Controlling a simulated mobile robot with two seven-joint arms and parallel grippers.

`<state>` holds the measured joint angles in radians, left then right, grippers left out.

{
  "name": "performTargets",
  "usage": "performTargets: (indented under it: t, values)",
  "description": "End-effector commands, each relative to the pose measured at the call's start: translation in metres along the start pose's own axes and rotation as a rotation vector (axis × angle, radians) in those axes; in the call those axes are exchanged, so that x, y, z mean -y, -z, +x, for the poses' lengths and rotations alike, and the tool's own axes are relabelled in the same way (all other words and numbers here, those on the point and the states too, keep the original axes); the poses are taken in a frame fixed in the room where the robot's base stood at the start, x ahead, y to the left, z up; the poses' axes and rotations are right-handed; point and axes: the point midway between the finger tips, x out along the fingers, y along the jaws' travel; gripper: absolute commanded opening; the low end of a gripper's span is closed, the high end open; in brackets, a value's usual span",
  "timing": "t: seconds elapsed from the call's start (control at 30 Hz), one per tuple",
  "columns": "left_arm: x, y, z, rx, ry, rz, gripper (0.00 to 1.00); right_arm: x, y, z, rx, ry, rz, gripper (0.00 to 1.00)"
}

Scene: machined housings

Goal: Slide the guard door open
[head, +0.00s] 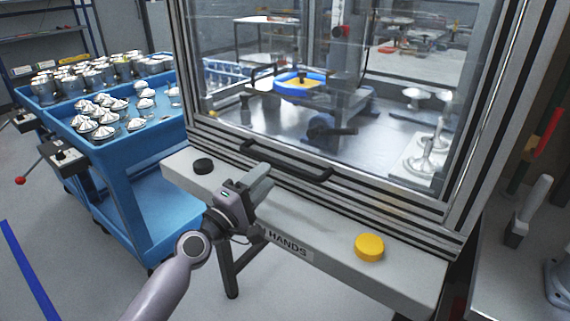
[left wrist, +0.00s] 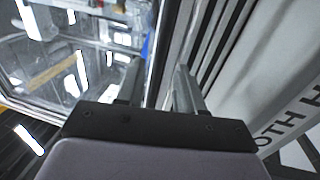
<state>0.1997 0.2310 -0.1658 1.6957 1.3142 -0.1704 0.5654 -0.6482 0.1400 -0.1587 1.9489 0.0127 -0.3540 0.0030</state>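The guard door (head: 380,120) is a large clear pane in a metal frame on the front of the machine enclosure. It looks closed, covering the front. A black bar handle (head: 287,163) runs along its lower rail. My left gripper (head: 261,180) is just in front of and below the handle's left part, pointing toward the door, and looks apart from it. In the left wrist view its two fingers (left wrist: 158,88) are spread with nothing seen gripped between them; the handle is not clear there. My right gripper is not in view.
A grey ledge below the door carries a black button (head: 203,166) and a yellow button (head: 369,247). A blue cart (head: 130,165) with metal parts stands at left. A bench (head: 520,270) is at right. Behind the pane are a blue-and-yellow round fixture (head: 300,82) and metal parts.

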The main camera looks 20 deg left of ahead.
Motion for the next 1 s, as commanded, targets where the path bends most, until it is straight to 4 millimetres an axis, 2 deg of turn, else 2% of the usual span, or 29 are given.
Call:
performTargets:
  t: [0.2, 0.4, 0.6, 0.87, 0.9, 0.97, 1.0]
  values:
    - [-0.001, -0.001, 0.03, 0.001, -0.001, 0.002, 0.37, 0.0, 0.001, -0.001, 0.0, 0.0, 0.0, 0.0]
    - [0.0, -0.001, 0.052, 0.002, 0.0, 0.002, 0.37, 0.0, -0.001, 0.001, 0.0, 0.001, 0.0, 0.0]
    - [0.0, -0.001, 0.061, 0.001, 0.001, 0.005, 0.37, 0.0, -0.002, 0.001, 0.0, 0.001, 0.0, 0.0]
    - [0.0, -0.001, 0.062, 0.001, 0.001, 0.005, 0.37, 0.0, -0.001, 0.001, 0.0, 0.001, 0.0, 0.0]
    - [0.0, -0.001, 0.062, 0.001, 0.001, 0.005, 0.24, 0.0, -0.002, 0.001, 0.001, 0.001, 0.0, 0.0]
    - [0.0, -0.001, 0.062, 0.001, 0.001, 0.005, 0.05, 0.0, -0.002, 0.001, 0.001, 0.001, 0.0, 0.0]
    - [0.0, -0.001, 0.062, 0.001, 0.001, 0.005, 0.0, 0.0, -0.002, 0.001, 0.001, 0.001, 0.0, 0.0]
